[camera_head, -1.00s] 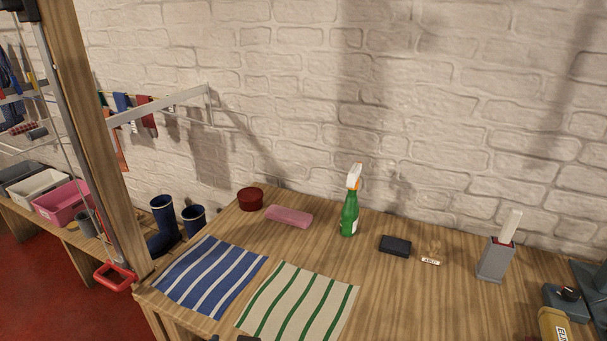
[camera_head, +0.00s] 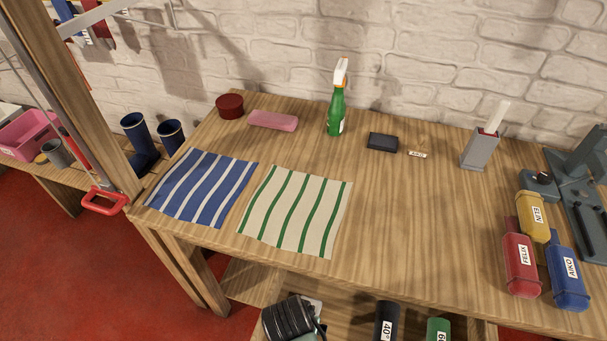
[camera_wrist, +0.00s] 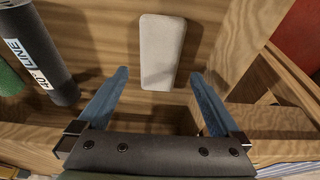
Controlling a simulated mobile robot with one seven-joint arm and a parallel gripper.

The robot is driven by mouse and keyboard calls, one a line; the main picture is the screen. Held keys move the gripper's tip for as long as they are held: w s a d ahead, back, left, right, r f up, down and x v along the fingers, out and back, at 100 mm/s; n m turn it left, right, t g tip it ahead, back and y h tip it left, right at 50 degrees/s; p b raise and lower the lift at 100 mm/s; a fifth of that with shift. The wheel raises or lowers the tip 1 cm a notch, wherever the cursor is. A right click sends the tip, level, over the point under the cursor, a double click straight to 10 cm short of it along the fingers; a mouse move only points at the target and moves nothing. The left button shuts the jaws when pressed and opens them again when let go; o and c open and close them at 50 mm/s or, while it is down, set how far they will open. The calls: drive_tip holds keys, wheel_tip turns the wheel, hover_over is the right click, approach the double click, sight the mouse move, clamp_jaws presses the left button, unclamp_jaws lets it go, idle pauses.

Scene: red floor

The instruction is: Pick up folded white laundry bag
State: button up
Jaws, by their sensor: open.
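In the wrist view a flat, off-white block with rounded corners (camera_wrist: 162,45), which looks like the folded laundry bag, lies on a wooden surface. Its long side runs up and down the picture. My gripper (camera_wrist: 158,74) is open, with one blue-grey finger to each side of the bag's near end and visible gaps to both. No contact shows. How far the fingers are above the surface is hard to tell. I cannot make out the bag clearly in the head view.
Wooden framing (camera_wrist: 250,40) stands close on the right. On the bench are striped cloths (camera_head: 295,210), a green spray bottle (camera_head: 336,112) and labelled bottles (camera_head: 522,262).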

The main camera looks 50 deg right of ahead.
drive_tip(key=shift+x, duration=2.3)
drive_tip(key=shift+s+a, duration=0.1)
drive_tip(key=c, duration=1.3)
